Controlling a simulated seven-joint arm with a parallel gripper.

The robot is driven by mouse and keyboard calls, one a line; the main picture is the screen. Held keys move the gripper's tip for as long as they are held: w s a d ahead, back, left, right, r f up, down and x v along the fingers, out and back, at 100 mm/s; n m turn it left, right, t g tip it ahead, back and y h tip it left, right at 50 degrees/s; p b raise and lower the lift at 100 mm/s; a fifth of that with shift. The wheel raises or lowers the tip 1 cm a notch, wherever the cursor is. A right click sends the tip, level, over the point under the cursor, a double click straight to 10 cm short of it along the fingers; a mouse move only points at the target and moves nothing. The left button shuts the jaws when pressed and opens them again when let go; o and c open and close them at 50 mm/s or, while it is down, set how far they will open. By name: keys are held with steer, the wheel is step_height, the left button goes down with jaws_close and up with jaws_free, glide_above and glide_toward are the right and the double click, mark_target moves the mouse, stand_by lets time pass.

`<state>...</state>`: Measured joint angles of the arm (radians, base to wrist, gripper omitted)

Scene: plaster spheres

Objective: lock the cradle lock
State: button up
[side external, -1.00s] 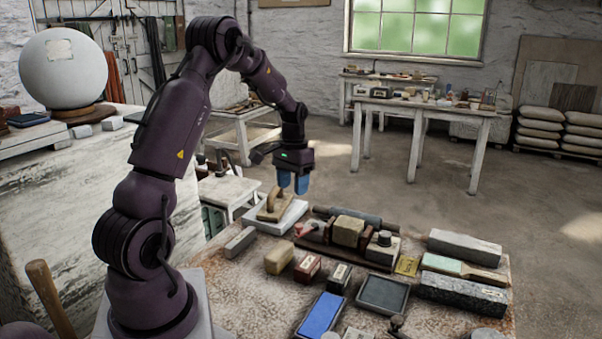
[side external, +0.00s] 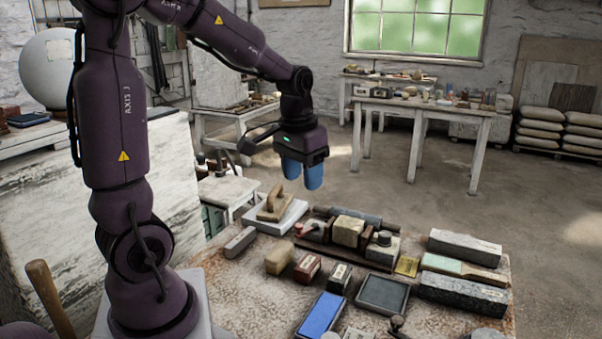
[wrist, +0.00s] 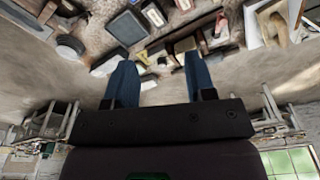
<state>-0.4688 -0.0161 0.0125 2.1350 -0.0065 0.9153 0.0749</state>
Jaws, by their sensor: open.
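My gripper (side external: 302,177) has blue fingers and hangs in the air above the far side of the workbench, clear of everything. In the wrist view my gripper (wrist: 158,70) is open, with nothing between its fingers. A dark wooden rack (side external: 300,242) below and to the right holds a yellowish block (side external: 347,231) and a grey block with a dark round knob (side external: 384,238). A small grey and reddish piece (side external: 314,229) sits at its left end. I cannot tell which part is the cradle lock. A large plaster sphere (side external: 38,72) stands far left, partly hidden by my arm.
A wooden-handled float (side external: 273,205) lies on a white slab left of the rack. In front are a blue stone (side external: 321,315), a dark tray (side external: 383,295) and small blocks. Long stones (side external: 464,247) lie right. The air around my gripper is free.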

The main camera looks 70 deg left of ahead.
steer(key=shift+s+d+r+t, duration=0.1)
steer(key=shift+s+d+r, duration=0.1)
steer(key=shift+d, duration=0.3)
steer(key=shift+s+d+r+t, duration=0.1)
steer(key=shift+s+d+r, duration=0.15)
steer(key=shift+d, duration=0.2)
steer(key=shift+s+d+r+t, duration=0.1)
steer(key=shift+s+d+r, duration=0.1)
steer(key=shift+d, duration=0.3)
